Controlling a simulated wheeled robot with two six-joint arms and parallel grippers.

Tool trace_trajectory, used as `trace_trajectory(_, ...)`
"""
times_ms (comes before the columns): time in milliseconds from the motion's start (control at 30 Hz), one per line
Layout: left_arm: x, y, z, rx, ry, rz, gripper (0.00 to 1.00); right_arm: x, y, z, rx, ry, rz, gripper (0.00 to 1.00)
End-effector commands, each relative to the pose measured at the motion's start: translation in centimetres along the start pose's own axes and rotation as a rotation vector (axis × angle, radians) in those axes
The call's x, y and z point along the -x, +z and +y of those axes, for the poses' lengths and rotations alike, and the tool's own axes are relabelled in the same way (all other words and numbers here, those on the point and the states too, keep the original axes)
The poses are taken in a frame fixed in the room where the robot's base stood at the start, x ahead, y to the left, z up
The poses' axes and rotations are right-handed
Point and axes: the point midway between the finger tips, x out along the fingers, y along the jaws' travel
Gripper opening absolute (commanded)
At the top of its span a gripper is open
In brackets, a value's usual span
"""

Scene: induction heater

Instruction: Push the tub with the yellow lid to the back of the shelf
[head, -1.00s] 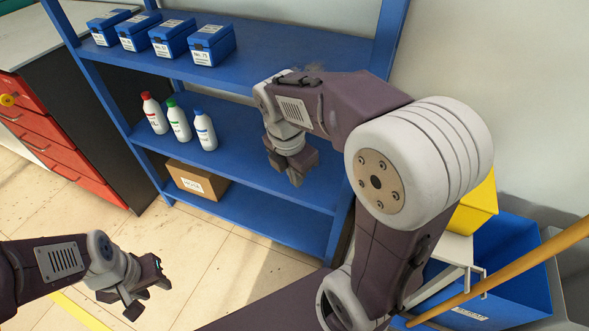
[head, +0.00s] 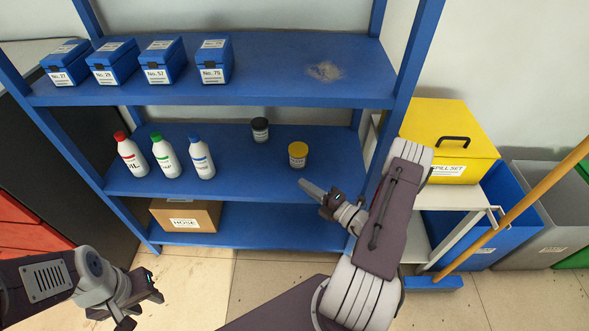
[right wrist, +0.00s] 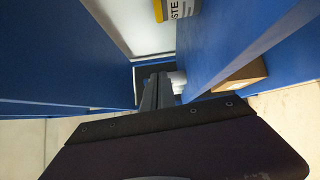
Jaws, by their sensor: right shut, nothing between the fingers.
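The tub with the yellow lid (head: 298,155) stands upright near the front edge of the middle blue shelf (head: 240,178), right of centre. Part of it and its label show at the top of the right wrist view (right wrist: 180,8). My right gripper (head: 306,184) is shut and empty. Its tips are just below the tub in the head view, pointing left across the shelf's front edge, with a visible gap to the tub. The shut fingers also show in the right wrist view (right wrist: 155,92). My left gripper (head: 142,308) is open and empty, low at the left.
A dark-lidded tub (head: 260,130) stands farther back, left of the yellow-lidded one. Several white bottles (head: 165,158) stand on the left of this shelf. Blue boxes (head: 212,62) sit on the shelf above. A shelf post (head: 408,75) rises at the right. Shelf behind the yellow-lidded tub is clear.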

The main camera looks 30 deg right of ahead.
Motion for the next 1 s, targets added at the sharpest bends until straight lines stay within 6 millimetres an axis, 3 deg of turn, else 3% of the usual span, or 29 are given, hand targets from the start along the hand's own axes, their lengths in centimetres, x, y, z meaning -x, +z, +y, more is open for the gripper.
trace_trajectory(33, -0.1, 0.0, 0.0, 0.0, 0.0, 0.0, 0.36, 1.8, 0.7, -1.6, -0.049, -0.015, -0.063, 0.0)
trace_trajectory(133, -0.1, 0.1, 0.0, 0.0, 0.0, -0.001, 0.36, 3.6, 1.6, -2.8, -0.083, -0.025, -0.13, 0.0)
trace_trajectory(367, -0.3, 0.1, 0.0, 0.0, 0.0, 0.0, 0.36, 3.7, 2.2, -2.8, -0.077, -0.026, -0.144, 0.0)
trace_trajectory(467, -0.6, 0.1, 0.0, 0.0, 0.0, 0.0, 0.36, 2.4, 2.3, -2.9, -0.075, -0.025, -0.139, 0.0)
trace_trajectory(867, -2.6, 0.3, -0.1, 0.0, 0.0, 0.0, 0.36, -6.1, 3.4, -3.1, -0.071, -0.022, -0.137, 0.0)
trace_trajectory(1000, -3.4, 0.4, -0.1, 0.0, 0.0, 0.0, 0.36, -7.4, 5.4, -3.3, -0.072, -0.022, -0.143, 0.0)
